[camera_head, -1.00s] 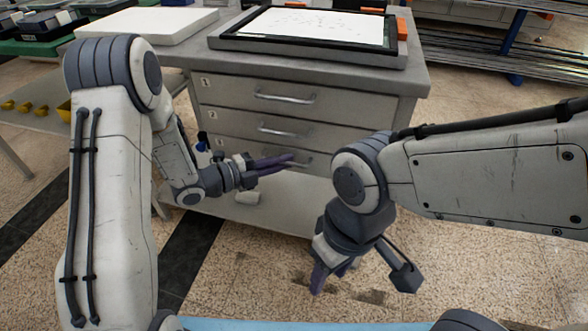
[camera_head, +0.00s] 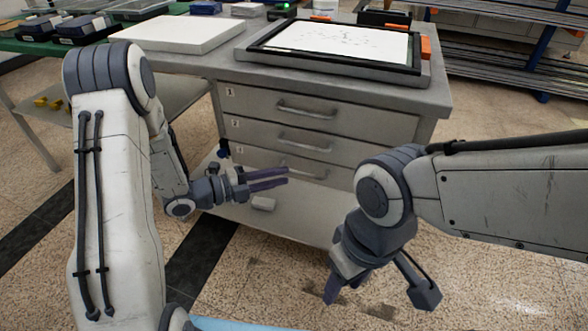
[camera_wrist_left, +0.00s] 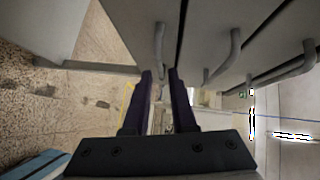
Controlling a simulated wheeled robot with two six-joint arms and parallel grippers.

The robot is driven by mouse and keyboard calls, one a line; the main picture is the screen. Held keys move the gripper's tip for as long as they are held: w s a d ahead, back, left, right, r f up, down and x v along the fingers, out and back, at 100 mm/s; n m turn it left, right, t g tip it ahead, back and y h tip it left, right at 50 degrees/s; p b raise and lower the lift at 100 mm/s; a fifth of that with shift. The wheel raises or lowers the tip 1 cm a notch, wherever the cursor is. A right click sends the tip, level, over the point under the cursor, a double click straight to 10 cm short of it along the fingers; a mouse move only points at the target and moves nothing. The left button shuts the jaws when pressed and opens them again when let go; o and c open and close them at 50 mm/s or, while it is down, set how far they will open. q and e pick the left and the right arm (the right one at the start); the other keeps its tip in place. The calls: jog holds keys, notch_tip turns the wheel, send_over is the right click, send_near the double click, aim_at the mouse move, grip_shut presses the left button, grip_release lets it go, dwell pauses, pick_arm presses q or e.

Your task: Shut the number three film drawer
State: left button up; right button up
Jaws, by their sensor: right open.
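The number three film drawer (camera_head: 265,160) is the lowest of three grey drawers in the cabinet, with a bar handle (camera_head: 303,172). How far out it stands is hard to tell in the head view. My left gripper (camera_head: 287,178) is in front of this drawer, pointing right, its purple fingers apart and empty. In the left wrist view the fingers (camera_wrist_left: 160,78) show a gap between them, with the nearest drawer handle (camera_wrist_left: 160,45) just beyond; contact cannot be told. My right gripper (camera_head: 335,288) hangs low over the floor, open, its fingers partly hidden.
Drawers one (camera_head: 260,100) and two (camera_head: 260,130) are above. A black-framed light panel (camera_head: 425,68) and a white slab (camera_head: 180,35) lie on the worktop. The floor (camera_head: 275,260) in front is mostly clear.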

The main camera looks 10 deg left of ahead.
pick_arm(q)
jog(key=v, duration=0.4)
jog(key=shift+s+a+p, duration=0.1)
jog(key=shift+s+p, duration=0.1)
jog(key=shift+p, duration=0.15)
